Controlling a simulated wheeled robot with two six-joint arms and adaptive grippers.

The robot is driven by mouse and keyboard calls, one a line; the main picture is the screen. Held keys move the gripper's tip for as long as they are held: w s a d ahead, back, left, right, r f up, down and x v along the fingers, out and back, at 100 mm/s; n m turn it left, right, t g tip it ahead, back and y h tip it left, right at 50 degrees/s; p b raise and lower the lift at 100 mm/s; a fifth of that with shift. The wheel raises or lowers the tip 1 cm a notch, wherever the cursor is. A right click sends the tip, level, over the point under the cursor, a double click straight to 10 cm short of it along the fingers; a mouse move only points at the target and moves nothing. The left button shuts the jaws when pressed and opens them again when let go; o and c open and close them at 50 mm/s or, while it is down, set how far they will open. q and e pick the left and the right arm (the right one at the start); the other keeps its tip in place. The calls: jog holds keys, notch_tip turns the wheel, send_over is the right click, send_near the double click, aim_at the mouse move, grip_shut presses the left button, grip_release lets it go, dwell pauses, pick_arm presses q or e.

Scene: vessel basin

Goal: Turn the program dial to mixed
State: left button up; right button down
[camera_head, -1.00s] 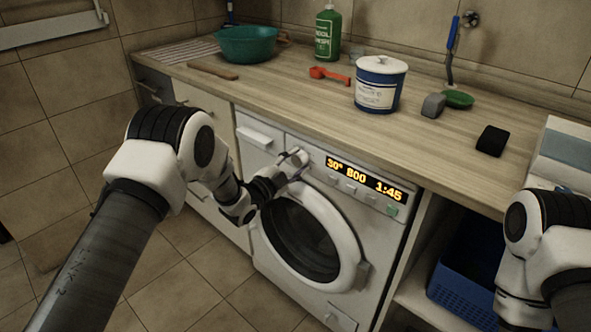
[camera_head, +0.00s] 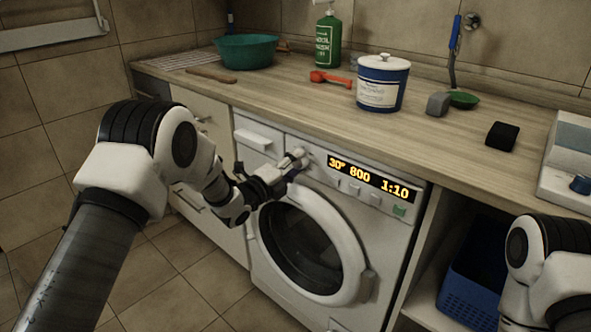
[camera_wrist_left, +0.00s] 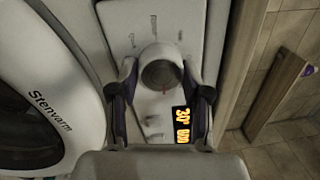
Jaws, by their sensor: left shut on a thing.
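The washing machine (camera_head: 325,250) stands under the counter with its round door closed. Its display (camera_head: 370,180) reads 30°, 800 and 1:10. The program dial (camera_wrist_left: 160,68) is a round knob with a red mark, which points toward the display in the left wrist view. My left gripper (camera_head: 297,160) is at the dial, shut on it, with one finger on either side in the left wrist view. The program labels around the dial are too small to read. Of my right arm only a link shows at the lower right; its gripper is out of view.
The wooden counter (camera_head: 290,115) above the machine holds a green basin (camera_head: 247,52), a green bottle (camera_head: 327,42), a red scoop (camera_head: 330,78), a blue-and-white tub (camera_head: 381,85) and a black block (camera_head: 502,136). A blue crate (camera_head: 470,290) sits on the low shelf to the right.

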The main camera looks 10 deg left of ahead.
dwell(0.3)
pick_arm(q)
jog(key=o, duration=1.2)
jog(key=v, duration=1.2)
